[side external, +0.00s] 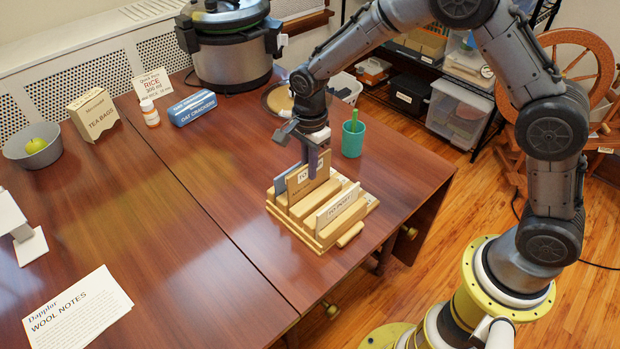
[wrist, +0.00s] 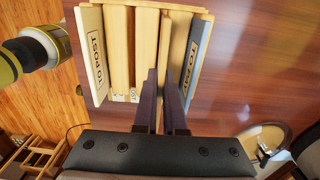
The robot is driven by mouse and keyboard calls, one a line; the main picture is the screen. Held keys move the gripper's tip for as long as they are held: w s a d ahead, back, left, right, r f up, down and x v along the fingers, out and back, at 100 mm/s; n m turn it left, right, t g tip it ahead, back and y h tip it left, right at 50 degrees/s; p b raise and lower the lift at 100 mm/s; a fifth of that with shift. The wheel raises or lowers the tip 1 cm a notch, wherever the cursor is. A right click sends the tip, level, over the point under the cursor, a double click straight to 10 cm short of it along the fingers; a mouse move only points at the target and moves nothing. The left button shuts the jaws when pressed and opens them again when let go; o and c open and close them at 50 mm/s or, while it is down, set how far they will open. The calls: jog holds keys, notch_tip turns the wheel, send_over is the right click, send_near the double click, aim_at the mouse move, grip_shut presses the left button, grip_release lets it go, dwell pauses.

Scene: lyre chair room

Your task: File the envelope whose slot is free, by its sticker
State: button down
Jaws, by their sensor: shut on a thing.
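A pale wooden letter rack (side external: 325,237) with several slots stands near the table's right edge. A brown envelope (side external: 308,180) marked "TO", the rest of its label covered, stands upright at the rack's rear part. My gripper (side external: 318,162) is above it, shut on its top edge; the fingers (wrist: 163,95) also show in the wrist view. A cream envelope marked "TO POST" (side external: 338,207) stands in a front slot, also at the left in the wrist view (wrist: 93,50). A blue-grey envelope (side external: 283,181) stands at the back, also on the right in the wrist view (wrist: 195,58). The brown envelope's bottom is hidden.
A green cup (side external: 353,138) stands just behind the rack on the right. A large cooker (side external: 229,45), a blue cracker box (side external: 192,107), a pill bottle (side external: 150,113) and a tea box (side external: 94,114) stand farther back. The table's middle is clear.

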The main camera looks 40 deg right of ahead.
aim_at(310, 194)
jog(key=shift+f, duration=1.75)
jog(key=shift+f, duration=0.15)
jog(key=c, duration=1)
grip_release()
notch_tip(310, 194, up, 12)
jog(key=shift+r, duration=0.2)
